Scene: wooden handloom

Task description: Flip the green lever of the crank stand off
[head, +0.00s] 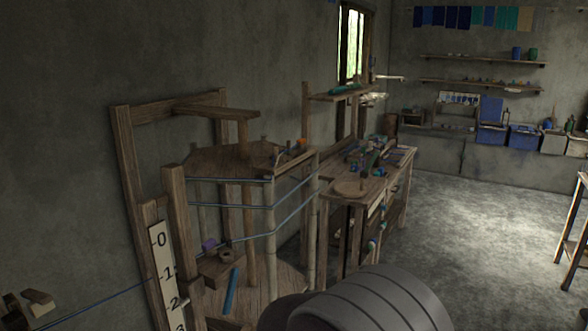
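I cannot clearly make out the crank stand or its green lever. A wooden workbench (399,183) stands right of centre, and small dark and blue parts crowd its top. A dark green upright piece (374,160) rises among them; it is too small to tell whether it is the lever. A longer green item (346,90) lies on the shelf above. Neither of my grippers shows. A grey rounded link of my own arm fills the bottom centre, well in front of the bench, and hides part of the floor.
A wooden frame with shelves (225,160) and blue bars stands left of the bench. A white numbered scale (165,265) is at the lower left. Blue bins (523,138) line the back wall. Open concrete floor (480,240) lies to the right; a wooden stand (572,240) edges it.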

